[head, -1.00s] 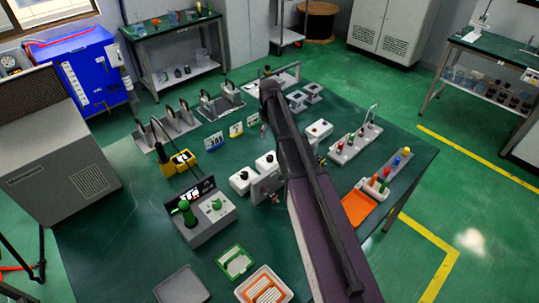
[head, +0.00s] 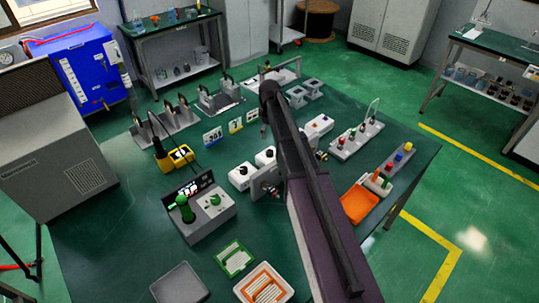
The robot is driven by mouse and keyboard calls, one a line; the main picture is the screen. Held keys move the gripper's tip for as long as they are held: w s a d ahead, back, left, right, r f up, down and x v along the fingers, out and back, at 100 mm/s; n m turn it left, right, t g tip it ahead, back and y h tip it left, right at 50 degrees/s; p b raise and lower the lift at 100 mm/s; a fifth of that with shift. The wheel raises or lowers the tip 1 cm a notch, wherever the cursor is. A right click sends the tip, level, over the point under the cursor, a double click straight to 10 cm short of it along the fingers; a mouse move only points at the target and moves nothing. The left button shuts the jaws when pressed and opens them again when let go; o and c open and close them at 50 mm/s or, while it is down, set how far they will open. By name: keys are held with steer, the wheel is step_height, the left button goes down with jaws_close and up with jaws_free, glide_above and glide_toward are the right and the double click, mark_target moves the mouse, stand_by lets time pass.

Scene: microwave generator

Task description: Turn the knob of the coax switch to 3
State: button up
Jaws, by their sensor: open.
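A grey upright unit (head: 259,181) stands mid-table, partly covered by my arm; small dark and reddish parts show at its front. It may be the coax switch, but I cannot read a label or a knob position. White boxes with black knobs stand nearby: one on the left (head: 240,177), one behind it (head: 265,157), and one right of my arm (head: 318,125). My arm reaches up from the bottom edge and bends above the table. My gripper cannot be made out; it seems hidden behind the arm.
A grey box with green knobs (head: 207,213) stands left of the arm. The table's left front (head: 110,240) is clear.

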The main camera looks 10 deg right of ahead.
mark_target(270, 151)
steer(key=shift+f+b, duration=5)
steer(key=shift+f, duration=0.3)
jaws_close()
